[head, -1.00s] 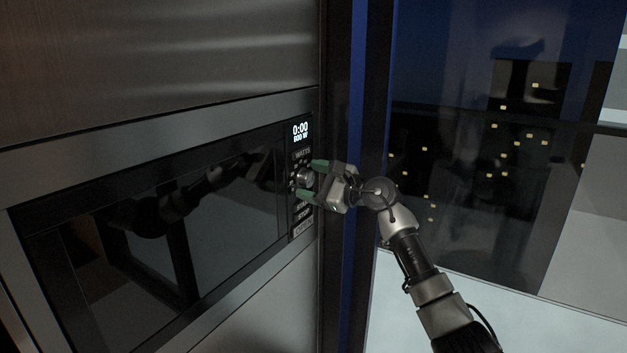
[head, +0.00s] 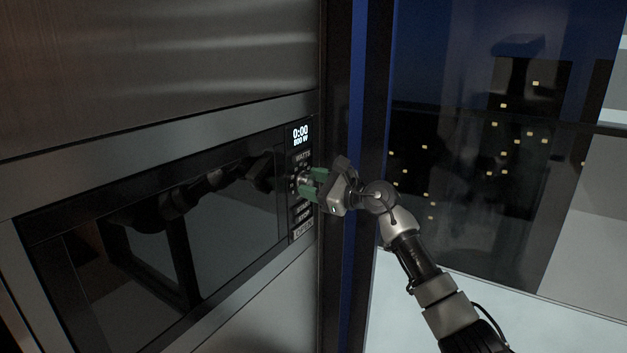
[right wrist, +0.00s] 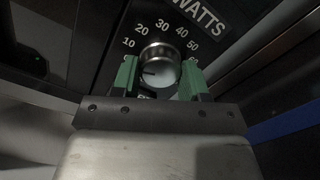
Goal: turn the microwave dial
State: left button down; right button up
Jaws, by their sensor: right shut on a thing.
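The microwave (head: 180,230) is built into the wall at the left, with a dark glass door and a control strip at its right edge. In the right wrist view the fingers (right wrist: 160,80) flank the dial. My left gripper is not in view.
Buttons, including "OPEN" (head: 303,232), lie below the dial on the strip. A dark and blue vertical frame (head: 357,120) stands just right of the microwave. A window (head: 470,150) with lit squares is behind my right arm.

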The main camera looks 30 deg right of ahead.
jog(key=m+p, duration=0.4)
jog(key=m, duration=0.1)
jog(key=shift+r+m, duration=0.2)
jog(key=shift+m, duration=0.1)
jog(key=m+p, duration=1)
jog(key=m, duration=0.1)
jog(key=shift+r, duration=0.1)
jog(key=m+p, duration=0.3)
jog(key=m, duration=0.1)
jog(key=shift+m, duration=0.4)
jog(key=shift+p, duration=0.3)
jog(key=o, duration=0.9)
jog(key=shift+f, duration=0.2)
jog(key=shift+o, duration=0.2)
jog(key=shift+s, duration=0.15)
